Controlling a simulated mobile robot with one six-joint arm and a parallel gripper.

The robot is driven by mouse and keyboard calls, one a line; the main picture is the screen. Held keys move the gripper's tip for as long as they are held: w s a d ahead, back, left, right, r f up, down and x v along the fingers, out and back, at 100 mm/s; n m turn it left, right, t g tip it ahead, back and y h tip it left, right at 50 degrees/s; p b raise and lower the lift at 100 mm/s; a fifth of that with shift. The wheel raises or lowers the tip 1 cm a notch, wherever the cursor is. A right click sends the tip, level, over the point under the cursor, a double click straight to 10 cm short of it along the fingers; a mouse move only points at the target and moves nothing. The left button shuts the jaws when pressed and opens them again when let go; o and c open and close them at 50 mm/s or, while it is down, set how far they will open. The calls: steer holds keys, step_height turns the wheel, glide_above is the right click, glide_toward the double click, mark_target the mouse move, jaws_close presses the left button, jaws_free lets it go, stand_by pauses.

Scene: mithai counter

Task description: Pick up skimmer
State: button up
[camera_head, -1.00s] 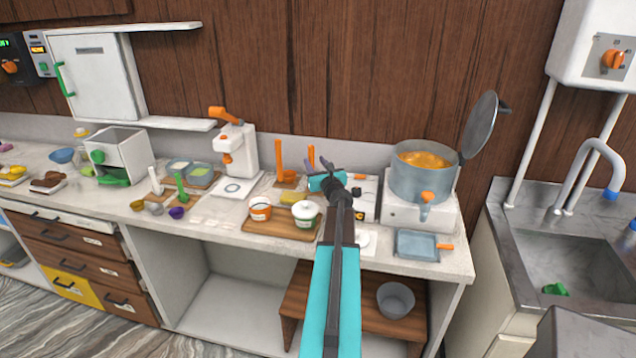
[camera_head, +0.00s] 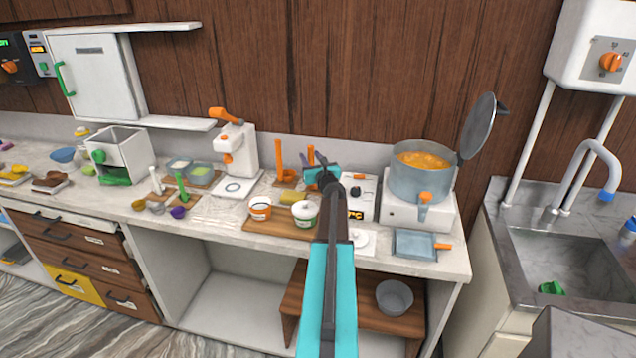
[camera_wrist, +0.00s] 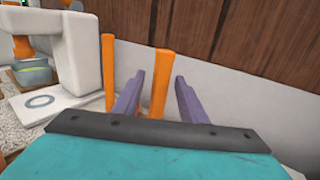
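Two upright orange handles stand at the back of the counter by the wall. The left handle (camera_head: 279,156) also shows in the wrist view (camera_wrist: 108,70). The right handle (camera_head: 311,154) is mostly hidden behind my gripper in the head view. In the wrist view this right handle (camera_wrist: 160,75) stands between my purple fingers. I cannot tell which handle belongs to the skimmer, as their lower ends are hidden or too small. My gripper (camera_wrist: 158,100) is open, with a gap on both sides of the right handle; it also shows in the head view (camera_head: 317,159).
A white press-like machine (camera_head: 236,150) stands left of the handles. To the right is a burner with a grey pot (camera_head: 420,180) of orange liquid. A wooden board (camera_head: 262,226) with two small tubs lies in front. The wall is close behind.

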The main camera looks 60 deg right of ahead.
mark_target(311, 146)
jaws_close()
steer(key=shift+r, duration=0.1)
stand_by(0.3)
steer(key=shift+r+b, duration=0.4)
steer(key=shift+r, duration=4.55)
